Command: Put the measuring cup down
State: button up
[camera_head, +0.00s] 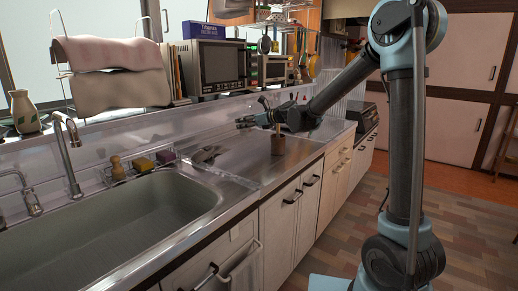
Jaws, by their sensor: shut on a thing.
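My gripper (257,120) is small in this view, at the end of my arm, above the steel counter (240,150) to the right of the sink. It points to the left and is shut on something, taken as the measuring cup. The cup's outline is too small and dark to make out against the gripper. I cannot tell whether the gripper touches the stick.
The sink (130,220) is at the front left, with a tap (68,160) and sponges (143,165) behind it. A microwave (213,66) stands on the shelf behind. Bare counter lies in front of the holder.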

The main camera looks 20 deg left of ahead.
aim_at(247, 132)
jog(key=f, duration=0.5)
jog(key=shift+w+d, duration=0.15)
jog(key=shift+w, duration=0.15)
jog(key=shift+s+f, duration=0.1)
jog(key=shift+f, duration=2.25)
jog(key=o, duration=1.2)
jog(key=shift+f, duration=0.1)
jog(key=v, duration=1.2)
jog(key=shift+s, duration=0.1)
jog(key=shift+d, duration=0.1)
